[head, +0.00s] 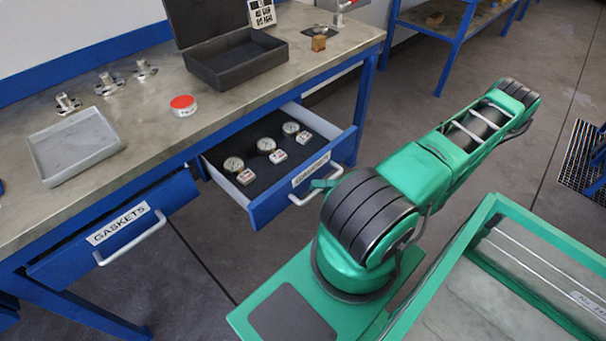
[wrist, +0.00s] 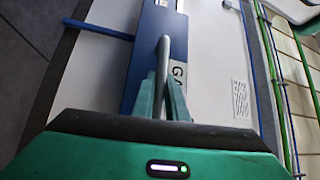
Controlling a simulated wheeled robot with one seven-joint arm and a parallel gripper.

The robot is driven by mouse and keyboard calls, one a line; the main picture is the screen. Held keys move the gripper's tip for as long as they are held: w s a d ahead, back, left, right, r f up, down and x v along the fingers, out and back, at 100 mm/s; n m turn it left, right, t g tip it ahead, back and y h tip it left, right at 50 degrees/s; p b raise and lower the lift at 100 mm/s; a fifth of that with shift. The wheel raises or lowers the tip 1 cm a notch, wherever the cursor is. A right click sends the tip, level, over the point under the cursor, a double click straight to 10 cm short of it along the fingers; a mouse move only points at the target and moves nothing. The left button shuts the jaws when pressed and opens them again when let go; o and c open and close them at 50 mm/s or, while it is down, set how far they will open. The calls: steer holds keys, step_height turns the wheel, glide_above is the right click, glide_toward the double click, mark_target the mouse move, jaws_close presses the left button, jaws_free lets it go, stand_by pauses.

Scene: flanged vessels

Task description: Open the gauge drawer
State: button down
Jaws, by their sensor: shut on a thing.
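The gauge drawer (head: 268,212) is blue and stands pulled out from under the bench, in the middle of the head view. Three round gauges with small tags lie on its dark lining: one at the left (head: 233,164), one in the middle (head: 266,145) and one at the right (head: 291,128). My gripper (wrist: 162,98) is shut on the drawer's pale bar handle (wrist: 164,48), one finger on each side of it in the wrist view. In the head view my arm partly hides the gripper and handle. The drawer's label (wrist: 179,75) is partly covered by a finger in the wrist view.
The gaskets drawer (head: 170,200) sits to the left, slightly out. On the bench (head: 150,100) are a grey tray (head: 75,145), a red-topped tin (head: 183,105), several flanged fittings and an open black case (head: 235,65).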

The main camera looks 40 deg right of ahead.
steer(key=shift+s+d+f, duration=0.1)
steer(key=shift+s, duration=0.95)
steer(key=shift+s+f, duration=0.1)
steer(key=shift+s, duration=0.9)
steer(key=c, duration=1.8)
jaws_free()
steer(key=shift+r, duration=0.1)
steer(key=v, duration=1)
steer(key=shift+s+d, duration=0.2)
steer(key=shift+d, duration=0.15)
